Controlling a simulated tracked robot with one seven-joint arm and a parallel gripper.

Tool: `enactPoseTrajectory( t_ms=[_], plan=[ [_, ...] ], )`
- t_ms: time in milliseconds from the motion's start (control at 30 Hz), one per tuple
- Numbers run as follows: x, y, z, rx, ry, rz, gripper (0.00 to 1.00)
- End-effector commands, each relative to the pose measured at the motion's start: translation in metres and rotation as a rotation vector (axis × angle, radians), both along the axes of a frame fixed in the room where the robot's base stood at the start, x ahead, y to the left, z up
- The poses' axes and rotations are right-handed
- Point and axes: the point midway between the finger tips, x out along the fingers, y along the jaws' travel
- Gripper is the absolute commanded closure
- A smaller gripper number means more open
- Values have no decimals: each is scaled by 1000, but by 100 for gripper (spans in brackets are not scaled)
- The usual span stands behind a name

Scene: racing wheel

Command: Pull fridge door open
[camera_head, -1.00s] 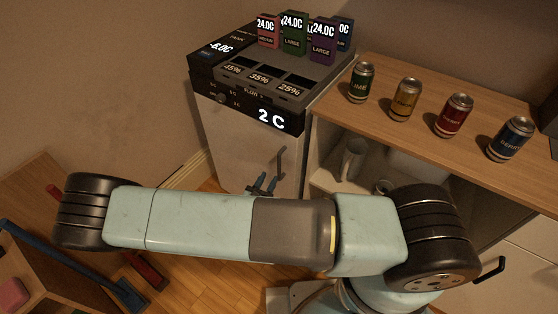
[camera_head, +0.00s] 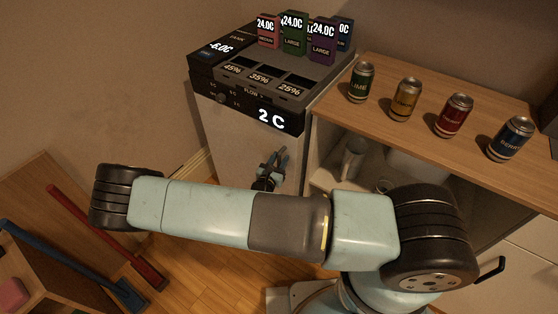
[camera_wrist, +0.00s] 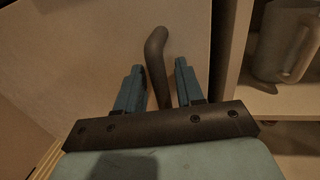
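The fridge (camera_head: 232,142) is a small unit with a pale door and a dark top panel reading "2 C". Its door looks closed. In the wrist view the door (camera_wrist: 95,50) fills the left and middle. The dark bar handle (camera_wrist: 156,62) stands between the two blue fingers of my gripper (camera_wrist: 158,80). The fingers are open, with a gap on each side of the handle. In the head view my gripper (camera_head: 272,165) is at the handle, which it and my arm mostly hide.
A wooden counter (camera_head: 425,87) with several cans stands right of the fridge, over an open shelf with a jug (camera_head: 352,158). Several small labelled boxes (camera_head: 293,35) stand on the fridge top. A wooden rack (camera_head: 50,215) with red and blue bars is at left.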

Motion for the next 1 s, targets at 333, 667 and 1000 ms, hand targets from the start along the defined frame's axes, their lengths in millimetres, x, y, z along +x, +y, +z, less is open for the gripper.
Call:
enactPoseTrajectory(
  t_ms=[333, 667, 1000],
  plan=[
    [0, 0, 0, 0, 0, 0, 89],
    [0, 0, 0, 0, 0, 1, 100],
    [-4, 6, 0, 0, 1, -3, 100]
  ],
)
